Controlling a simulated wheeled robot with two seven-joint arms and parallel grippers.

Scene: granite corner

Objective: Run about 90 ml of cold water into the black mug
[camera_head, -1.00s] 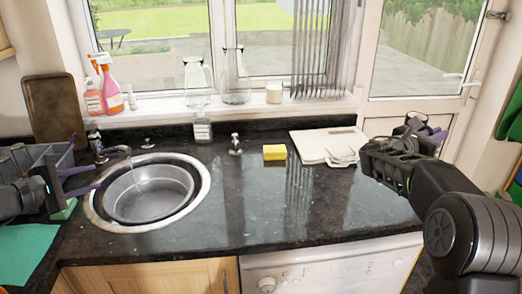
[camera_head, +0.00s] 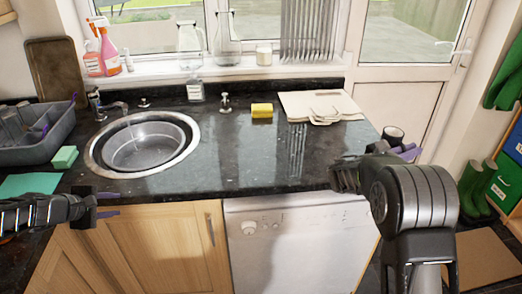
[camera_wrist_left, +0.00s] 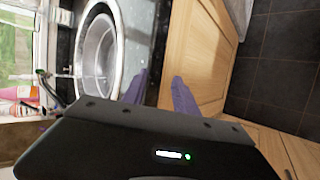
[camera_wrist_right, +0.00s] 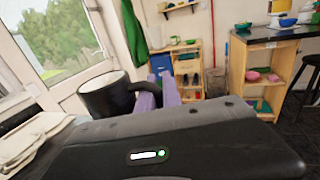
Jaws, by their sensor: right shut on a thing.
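The black mug (camera_head: 393,135) is in my right gripper (camera_head: 410,152), beyond the counter's right end. My left gripper (camera_head: 108,204) is open and empty in front of the counter, below the sink. Its parted fingers also show in the left wrist view (camera_wrist_left: 160,92). The tap (camera_head: 97,104) stands at the left back of the round sink (camera_head: 190,158). A faint thin stream seems to fall from its spout; I cannot tell surely.
A grey rack (camera_head: 30,150) and green sponge (camera_head: 65,157) sit left of the sink. The middle counter is clear.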

